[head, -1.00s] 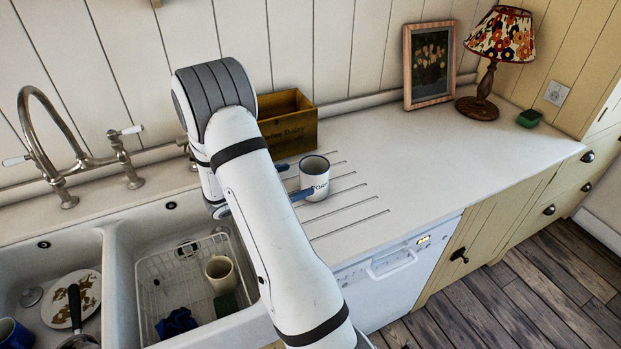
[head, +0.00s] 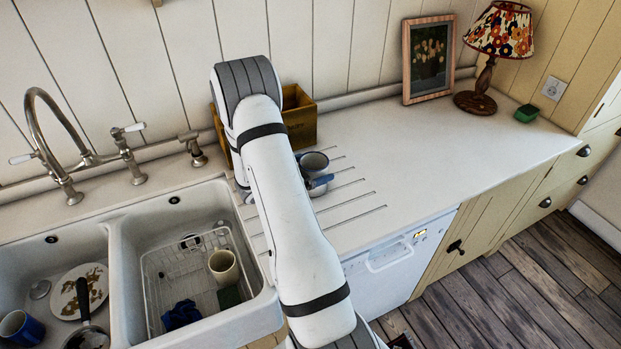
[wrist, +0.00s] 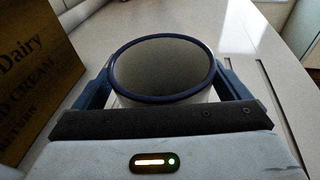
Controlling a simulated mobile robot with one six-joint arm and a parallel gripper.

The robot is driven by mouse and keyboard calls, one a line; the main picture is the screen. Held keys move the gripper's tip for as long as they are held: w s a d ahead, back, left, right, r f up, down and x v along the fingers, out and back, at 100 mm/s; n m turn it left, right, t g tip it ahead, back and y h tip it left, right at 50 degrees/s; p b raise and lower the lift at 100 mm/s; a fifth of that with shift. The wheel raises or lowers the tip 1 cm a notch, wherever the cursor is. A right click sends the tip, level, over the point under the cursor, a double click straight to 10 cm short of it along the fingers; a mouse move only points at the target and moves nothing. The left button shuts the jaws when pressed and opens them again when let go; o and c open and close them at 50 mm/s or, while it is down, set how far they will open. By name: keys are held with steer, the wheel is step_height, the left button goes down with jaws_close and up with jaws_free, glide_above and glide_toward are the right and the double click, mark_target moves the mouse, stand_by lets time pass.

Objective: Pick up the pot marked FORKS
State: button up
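The pot (head: 316,162) is a white enamel mug shape with a dark blue rim, standing upright on the grooved draining area of the worktop. In the head view a blue finger crosses its front, and no lettering can be read on it. In the wrist view the pot (wrist: 165,68) fills the space between the two blue fingers of my gripper (wrist: 163,80), its dark round mouth facing the camera. My gripper (head: 311,171) is open around the pot, one finger on each side. I cannot tell whether either finger touches it. My forearm hides part of the gripper in the head view.
A wooden dairy box (head: 301,117) stands close behind and left of the pot; it also shows in the wrist view (wrist: 35,85). The double sink (head: 125,245) is at left, with a wire rack and a cream mug (head: 224,268). The worktop to the right is clear up to the picture and lamp.

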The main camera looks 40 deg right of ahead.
steer(key=c, duration=1.1)
steer(key=shift+r, duration=0.1)
